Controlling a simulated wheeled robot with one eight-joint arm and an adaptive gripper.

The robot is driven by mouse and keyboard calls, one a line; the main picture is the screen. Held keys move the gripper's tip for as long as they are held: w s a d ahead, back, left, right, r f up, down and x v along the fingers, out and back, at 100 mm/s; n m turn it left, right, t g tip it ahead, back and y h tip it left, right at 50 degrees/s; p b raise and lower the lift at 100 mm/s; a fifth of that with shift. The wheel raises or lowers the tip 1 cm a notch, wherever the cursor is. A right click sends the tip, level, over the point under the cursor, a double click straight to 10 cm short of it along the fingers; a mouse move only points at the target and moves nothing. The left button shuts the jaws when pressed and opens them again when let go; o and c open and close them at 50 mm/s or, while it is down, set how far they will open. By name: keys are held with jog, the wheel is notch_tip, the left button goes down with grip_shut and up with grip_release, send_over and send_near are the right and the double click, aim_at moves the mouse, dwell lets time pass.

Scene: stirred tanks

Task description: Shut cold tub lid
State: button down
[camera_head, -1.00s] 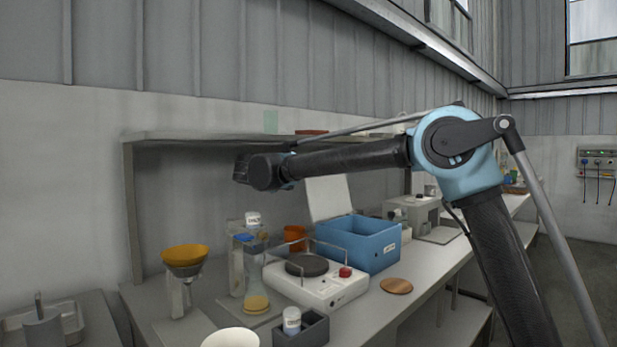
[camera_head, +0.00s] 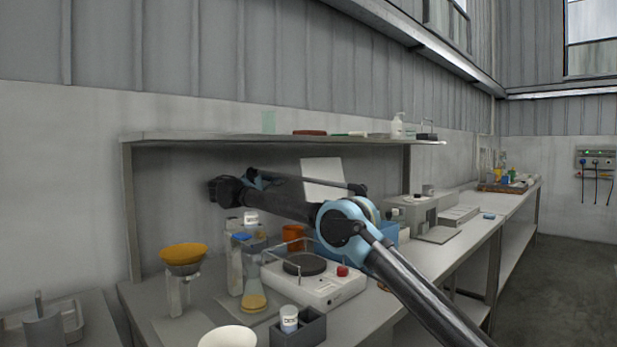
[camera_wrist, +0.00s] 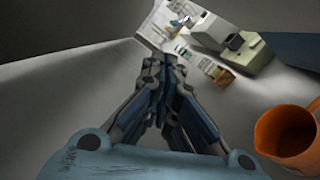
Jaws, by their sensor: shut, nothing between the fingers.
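The blue cold tub (camera_head: 404,236) stands on the bench, mostly hidden behind my arm in the head view. Its pale lid (camera_head: 324,172) stands open and upright at the tub's back, its lower part covered by my arm. A dark blue surface, probably the tub's side, shows at the upper right of the wrist view (camera_wrist: 300,48). My gripper (camera_wrist: 158,58) is shut and empty in the wrist view, pointing along the bench toward its far end. In the head view my wrist is left of the lid, beneath the shelf; the fingers cannot be made out there.
An orange mug (camera_wrist: 286,134) is close to my gripper on the right of the wrist view. The hotplate (camera_head: 318,287) with its rail and a flask (camera_head: 254,292) stand in front of my arm. The shelf (camera_head: 250,137) runs above my wrist. Instruments (camera_head: 425,212) stand farther right.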

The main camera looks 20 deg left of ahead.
jog(key=shift+f, duration=0.1)
jog(key=w+d+r, duration=0.2)
jog(key=w+d, duration=0.4)
jog(key=d, duration=0.3)
jog(key=shift+w+r, duration=0.35)
jog(key=shift+r, duration=0.05)
dwell(0.3)
jog(key=shift+d, duration=0.1)
